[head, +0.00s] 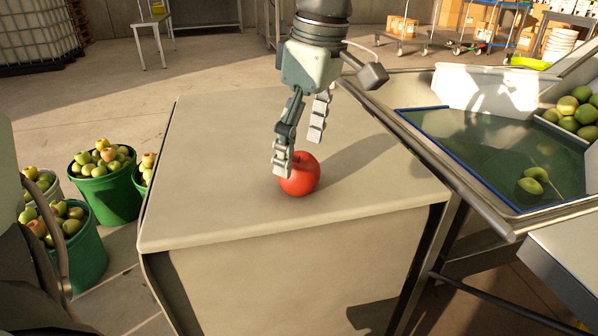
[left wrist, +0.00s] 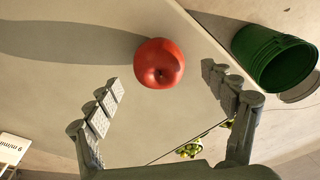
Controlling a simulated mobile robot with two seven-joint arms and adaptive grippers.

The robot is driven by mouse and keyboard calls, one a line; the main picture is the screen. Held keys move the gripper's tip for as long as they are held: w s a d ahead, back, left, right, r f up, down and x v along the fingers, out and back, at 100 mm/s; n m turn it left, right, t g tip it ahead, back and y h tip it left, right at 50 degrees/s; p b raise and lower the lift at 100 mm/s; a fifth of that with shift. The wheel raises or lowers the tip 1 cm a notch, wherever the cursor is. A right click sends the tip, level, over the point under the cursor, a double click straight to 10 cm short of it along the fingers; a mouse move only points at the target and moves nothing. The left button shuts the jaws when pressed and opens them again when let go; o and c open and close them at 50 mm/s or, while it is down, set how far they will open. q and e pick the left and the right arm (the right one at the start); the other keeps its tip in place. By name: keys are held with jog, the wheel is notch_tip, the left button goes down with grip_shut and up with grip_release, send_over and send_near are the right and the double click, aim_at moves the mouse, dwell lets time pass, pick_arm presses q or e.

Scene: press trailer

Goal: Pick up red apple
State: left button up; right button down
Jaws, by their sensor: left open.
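A red apple (head: 300,175) sits on the pale table (head: 210,215), near the middle of its top. My left gripper (head: 300,150) points down just above and behind the apple, and one finger overlaps the apple's upper left in the head view. In the left wrist view the apple (left wrist: 159,63) lies ahead of the two spread fingertips (left wrist: 162,82), with its stem side showing. The gripper is open and nothing is held in it. Whether a finger touches the apple I cannot tell. My right gripper is not in view.
Green buckets (head: 107,195) of apples stand on the floor left of the table. A metal sink (head: 470,150) with floating green apples adjoins on the right, with more green apples (head: 575,110) at its far side. The tabletop around the red apple is clear.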

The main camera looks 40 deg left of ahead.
aim_at(300, 157)
pick_arm(q)
jog(key=f, duration=0.3)
jog(key=shift+a+f, duration=0.2)
jog(key=shift+f, duration=0.15)
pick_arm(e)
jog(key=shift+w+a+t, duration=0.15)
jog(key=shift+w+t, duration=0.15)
pick_arm(q)
jog(key=c, duration=1.3)
jog(key=shift+r, duration=0.1)
jog(key=shift+c, duration=0.2)
